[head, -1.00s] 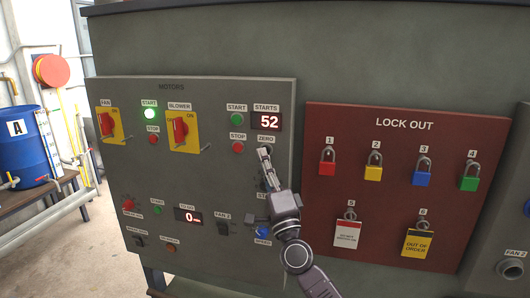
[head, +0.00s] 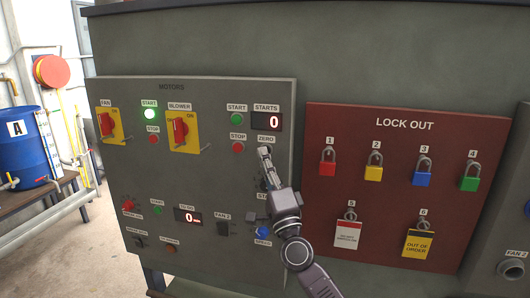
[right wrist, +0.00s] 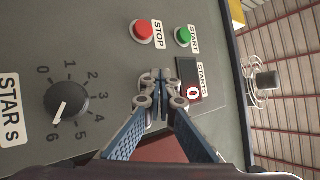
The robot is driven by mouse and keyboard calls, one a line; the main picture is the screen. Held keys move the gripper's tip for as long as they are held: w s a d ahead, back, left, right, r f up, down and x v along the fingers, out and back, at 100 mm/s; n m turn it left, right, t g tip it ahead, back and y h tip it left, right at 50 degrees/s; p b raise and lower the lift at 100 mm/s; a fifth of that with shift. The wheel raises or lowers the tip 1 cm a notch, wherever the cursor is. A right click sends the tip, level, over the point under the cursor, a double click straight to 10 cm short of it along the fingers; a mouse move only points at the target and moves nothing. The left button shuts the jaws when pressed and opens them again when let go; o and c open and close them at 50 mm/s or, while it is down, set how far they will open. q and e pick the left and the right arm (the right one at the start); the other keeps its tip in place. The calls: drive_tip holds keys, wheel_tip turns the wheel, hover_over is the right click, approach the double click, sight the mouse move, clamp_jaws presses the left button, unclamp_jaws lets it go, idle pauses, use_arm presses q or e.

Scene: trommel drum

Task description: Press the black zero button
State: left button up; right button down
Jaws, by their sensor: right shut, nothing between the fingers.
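The ZERO label (head: 265,139) is on the grey MOTORS panel (head: 190,230), below the STARTS display (head: 273,121), which reads 0. The black zero button is hidden behind my right gripper (head: 265,152), whose tips are just under the label. In the right wrist view my right gripper (right wrist: 160,80) is shut and empty, its tips at the panel beside the display (right wrist: 192,92). I cannot tell whether the tips touch the button. My left gripper is out of view.
A green start button (head: 237,118) and red stop button (head: 238,147) lie left of the gripper. A dial (right wrist: 66,101) is nearby in the right wrist view. The red LOCK OUT board (head: 400,135) with several padlocks is to the right.

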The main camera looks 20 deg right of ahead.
drive_tip(key=shift+s, duration=0.1)
drive_tip(key=shift+s+a+p, duration=0.4)
drive_tip(key=shift+s+p, duration=0.15)
drive_tip(key=shift+s, duration=0.1)
drive_tip(key=s+a+p, duration=0.1)
drive_tip(key=s, duration=0.1)
drive_tip(key=s+a+p, duration=0.1)
drive_tip(key=s+a, duration=0.1)
drive_tip(key=shift+p, duration=0.3)
drive_tip(key=shift+d, duration=0.1)
idle(0.4)
